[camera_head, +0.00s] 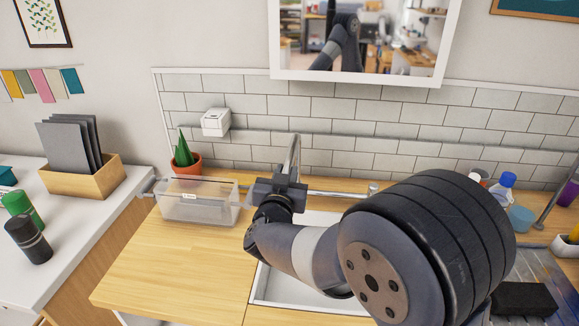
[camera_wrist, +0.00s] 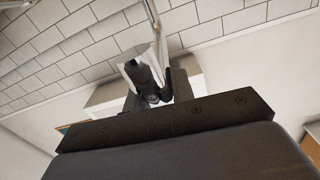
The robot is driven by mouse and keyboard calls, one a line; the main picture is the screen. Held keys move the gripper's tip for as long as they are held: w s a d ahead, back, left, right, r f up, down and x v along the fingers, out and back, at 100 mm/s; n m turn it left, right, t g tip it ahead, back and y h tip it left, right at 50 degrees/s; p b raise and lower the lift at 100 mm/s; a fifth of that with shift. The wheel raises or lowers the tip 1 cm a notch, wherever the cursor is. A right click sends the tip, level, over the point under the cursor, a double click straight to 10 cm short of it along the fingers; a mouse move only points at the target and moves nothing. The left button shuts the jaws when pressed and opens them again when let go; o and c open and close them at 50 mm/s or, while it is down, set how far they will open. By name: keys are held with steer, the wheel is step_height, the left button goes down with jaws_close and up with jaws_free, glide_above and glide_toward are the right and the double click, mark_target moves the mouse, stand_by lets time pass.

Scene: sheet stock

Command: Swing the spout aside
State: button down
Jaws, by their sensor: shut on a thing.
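The spout (camera_head: 294,156) is a thin metal tube rising at the back of the sink (camera_head: 262,284) in the head view. My gripper (camera_head: 281,184) is at the lower part of the spout and is shut on it. The arm hides much of the sink and the tap's base. In the wrist view the spout (camera_wrist: 153,14) runs down from the top edge toward my gripper (camera_wrist: 156,92), between its dark fingers. The exact contact is hard to make out there.
A clear plastic bin (camera_head: 190,207) stands on the wooden counter (camera_head: 165,262), close left of my gripper. A potted plant (camera_head: 186,163) is behind it. Blue-capped bottles (camera_head: 503,188) and a blue cup (camera_head: 521,219) stand at the right. The front left counter is clear.

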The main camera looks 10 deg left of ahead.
steer(key=shift+w+a+r+m+h+p, duration=0.1)
steer(key=shift+w+a+m+h+p, duration=0.05)
steer(key=shift+a+m+h+p, duration=0.95)
steer(key=shift+w+a+m+h+p, duration=0.15)
steer(key=shift+a+m+h+p, duration=0.5)
steer(key=shift+a+h, duration=0.75)
steer(key=shift+a+g, duration=0.25)
steer(key=shift+g, duration=0.05)
steer(key=c, duration=1.2)
jaws_free()
steer(key=shift+c, duration=0.2)
steer(key=b+v, duration=0.2)
steer(key=v, duration=0.8)
steer(key=shift+s+b, duration=0.3)
steer(key=shift+s, duration=0.1)
steer(key=shift+w, duration=0.1)
